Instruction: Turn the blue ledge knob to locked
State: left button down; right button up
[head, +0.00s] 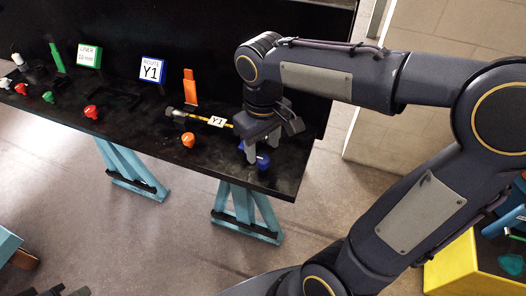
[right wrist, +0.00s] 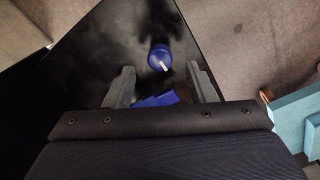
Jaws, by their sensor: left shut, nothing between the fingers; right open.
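The blue ledge knob (head: 263,161) sits near the front edge of the black ledge, at its right end, partly hidden by my right gripper. In the right wrist view the round blue knob (right wrist: 159,56) carries a white pointer mark slanting toward the lower right. My right gripper (head: 265,149) is open above the knob, its fingers pointing down. In the right wrist view the fingers (right wrist: 160,68) stand apart on either side of the knob, with gaps visible. Dark parts of my left gripper (head: 52,291) show at the bottom left edge, shut and empty, mostly cut off.
Blue flat pieces (right wrist: 156,100) lie between the fingers' bases in the wrist view. A yellow bin (head: 452,268) stands at right.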

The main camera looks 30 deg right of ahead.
aim_at(263, 159)
notch_tip(263, 159, up, 4)
jog(key=shift+r, duration=0.15)
dwell(0.5)
jog(key=s+f+m+t+y, duration=0.1)
jog(key=s+f+t, duration=0.1)
jog(key=s, duration=0.2)
jog(key=s+f+m+t+y, duration=0.1)
jog(key=s+f+m, duration=0.1)
jog(key=s, duration=0.2)
jog(key=s+f+m+t+y, duration=0.1)
jog(key=s+f+t, duration=0.1)
jog(key=s+f, duration=0.1)
jog(key=shift+s+a+t+y, duration=0.3)
jog(key=shift+s+a+y, duration=0.1)
jog(key=shift+s, duration=0.1)
